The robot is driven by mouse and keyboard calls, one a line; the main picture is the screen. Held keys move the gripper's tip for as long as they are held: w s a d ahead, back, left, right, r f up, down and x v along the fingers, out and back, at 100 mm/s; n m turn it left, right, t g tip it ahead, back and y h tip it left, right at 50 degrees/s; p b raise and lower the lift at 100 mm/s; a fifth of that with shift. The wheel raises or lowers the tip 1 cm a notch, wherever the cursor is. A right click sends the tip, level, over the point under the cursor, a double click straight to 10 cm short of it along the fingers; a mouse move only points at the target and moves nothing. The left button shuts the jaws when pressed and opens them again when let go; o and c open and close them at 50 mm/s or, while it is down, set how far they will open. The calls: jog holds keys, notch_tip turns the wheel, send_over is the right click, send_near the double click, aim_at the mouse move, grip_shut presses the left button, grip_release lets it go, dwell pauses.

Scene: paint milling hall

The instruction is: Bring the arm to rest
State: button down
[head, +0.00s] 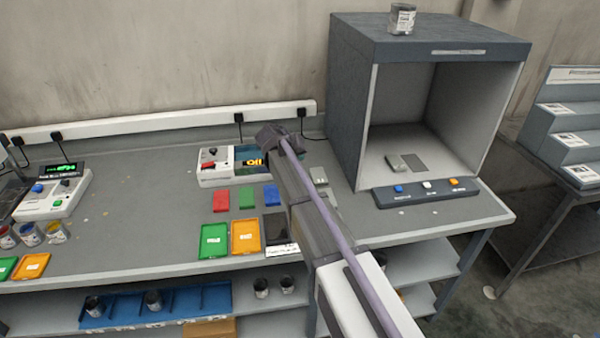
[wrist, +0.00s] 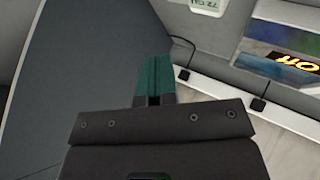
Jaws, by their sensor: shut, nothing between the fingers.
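My arm (head: 325,225) reaches up from the lower right across the bench, and its wrist end (head: 280,140) is above the bench's back part, left of the grey booth. The fingers are hard to make out in the head view. In the wrist view my gripper (wrist: 154,62) shows two teal fingers side by side, shut and with nothing between them. They are in free air, and I see no contact with anything.
The booth (head: 345,110) stands right of my arm, with a tin (head: 402,19) on top. A device with a lit display (head: 252,160) sits behind the wrist. Green and orange trays (head: 246,236) lie left of the arm. The bench's middle left (head: 140,200) is mostly clear.

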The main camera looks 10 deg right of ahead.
jog(key=shift+f, duration=0.1)
dwell(0.6)
jog(key=s+f+g+y, duration=0.2)
jog(key=s+g+y, duration=0.1)
jog(key=s, duration=1.5)
jog(key=s+f+n+g+y, duration=0.1)
jog(key=s+f+g+y, duration=0.2)
jog(key=s, duration=1.5)
jog(key=shift+d+y, duration=0.3)
jog(key=shift+y, duration=0.2)
jog(key=shift+f, duration=0.1)
